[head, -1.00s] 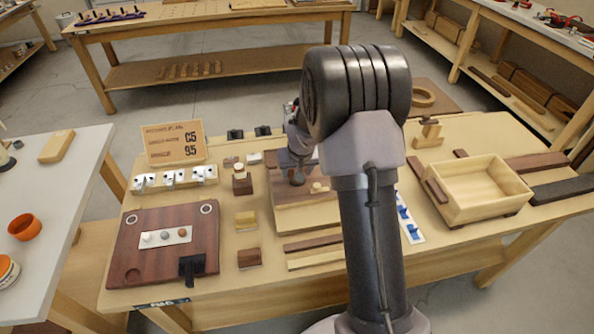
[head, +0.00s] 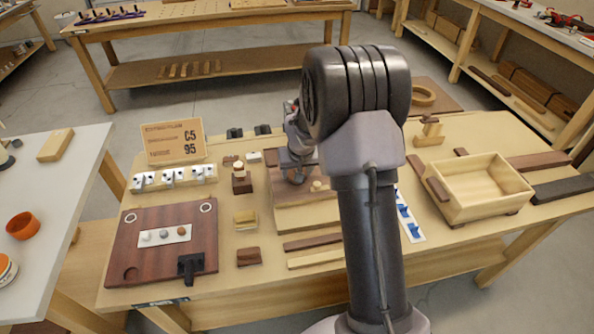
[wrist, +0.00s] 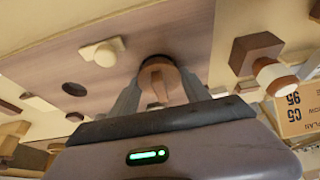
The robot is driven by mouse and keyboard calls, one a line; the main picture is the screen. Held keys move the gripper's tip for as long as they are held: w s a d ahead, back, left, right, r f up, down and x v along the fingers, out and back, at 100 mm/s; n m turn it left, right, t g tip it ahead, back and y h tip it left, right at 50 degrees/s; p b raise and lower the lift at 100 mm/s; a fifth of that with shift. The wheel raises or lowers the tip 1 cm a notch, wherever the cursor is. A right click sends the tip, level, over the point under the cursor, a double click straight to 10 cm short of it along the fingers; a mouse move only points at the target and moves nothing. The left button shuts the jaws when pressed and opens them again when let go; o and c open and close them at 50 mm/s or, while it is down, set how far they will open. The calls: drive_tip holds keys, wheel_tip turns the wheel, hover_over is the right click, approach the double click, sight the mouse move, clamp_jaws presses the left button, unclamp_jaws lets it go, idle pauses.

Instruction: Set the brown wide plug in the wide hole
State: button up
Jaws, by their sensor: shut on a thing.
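My gripper (wrist: 160,92) is shut on the brown wide plug (wrist: 158,72), which shows between the two fingers in the wrist view. The plug is round with a thin upright grip. It is over or at the brown board (wrist: 45,62); I cannot tell whether it is touching or seated. A dark round hole (wrist: 75,89) is open in the board, left of the plug. A pale plug (wrist: 104,53) stands on the board between them. In the head view my gripper (head: 295,177) is above the board (head: 300,219), and the held plug is hard to make out.
A brown block with a pale-ended peg (wrist: 270,72) is right of the gripper in the wrist view. A sign (head: 174,142) stands at the back left of the bench. A dark red board (head: 128,240) lies left, and an open wooden box (head: 475,205) stands right.

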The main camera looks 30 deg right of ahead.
drive_tip(key=shift+f, duration=0.15)
drive_tip(key=o, duration=1.5)
drive_tip(key=shift+r+p, duration=2.45)
drive_tip(key=shift+r, duration=1.4)
drive_tip(key=shift+f, duration=0.1)
